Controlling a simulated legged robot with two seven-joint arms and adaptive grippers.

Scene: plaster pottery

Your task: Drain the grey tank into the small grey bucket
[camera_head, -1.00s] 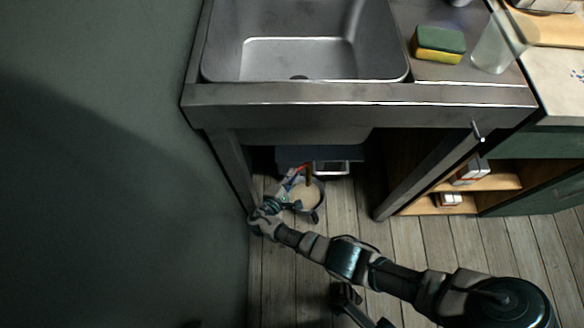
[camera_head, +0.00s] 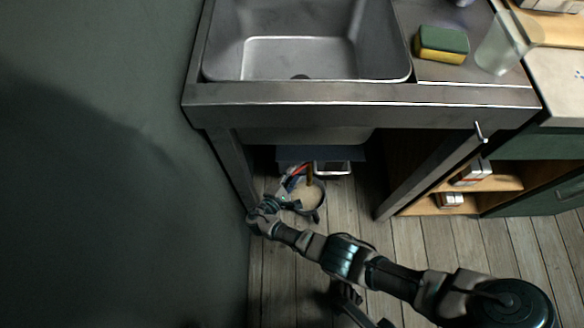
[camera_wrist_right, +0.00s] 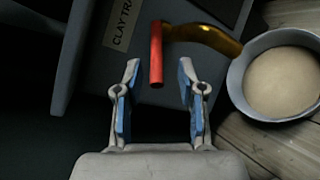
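The grey tank, with a label reading "CLAY TRA", fills the upper left of the right wrist view (camera_wrist_right: 90,65); its dark side shows under the sink in the head view (camera_head: 290,154). A brass tap (camera_wrist_right: 205,36) with a red handle (camera_wrist_right: 156,55) projects from it. My right gripper (camera_wrist_right: 158,72) is open, with the red handle's end between its fingertips and no clear contact. The small grey bucket (camera_wrist_right: 237,82) stands on the floor to the right, with beige material inside. In the head view, my right gripper (camera_head: 288,190) is beside the bucket (camera_head: 322,205). My left gripper is not in view.
The metal sink (camera_head: 300,58) stands above the tank, with its legs (camera_head: 232,165) on either side. A wall (camera_head: 100,150) is close on the left. An open shelf (camera_head: 490,180) is at the right. The plank floor (camera_head: 390,245) is partly clear.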

